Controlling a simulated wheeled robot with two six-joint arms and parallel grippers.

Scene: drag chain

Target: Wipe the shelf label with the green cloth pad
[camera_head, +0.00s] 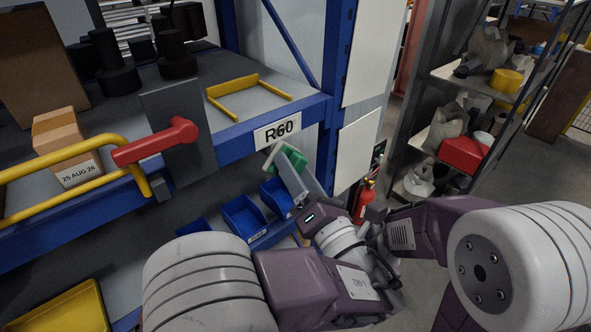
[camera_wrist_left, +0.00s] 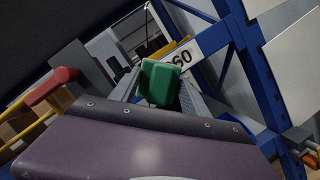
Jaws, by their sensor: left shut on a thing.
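The shelf label (camera_head: 277,132) is a white plate with black "R60" on the blue shelf beam. In the left wrist view the label (camera_wrist_left: 186,58) is partly hidden behind the pad. The green cloth pad (camera_head: 294,158) is just below the label's right part in the head view. It also shows in the left wrist view (camera_wrist_left: 160,83). My left gripper (camera_head: 285,163) is shut on the pad, and its fingers show on both sides of it in the wrist view. I cannot tell whether the pad touches the label. My right gripper is not in view.
A red lever (camera_head: 156,142) and a yellow rail (camera_head: 70,152) stick out at the left. A yellow bracket (camera_head: 247,84) lies on the shelf. Blue bins (camera_head: 243,217) stand below the beam. A blue upright (camera_head: 338,60) stands right of the label.

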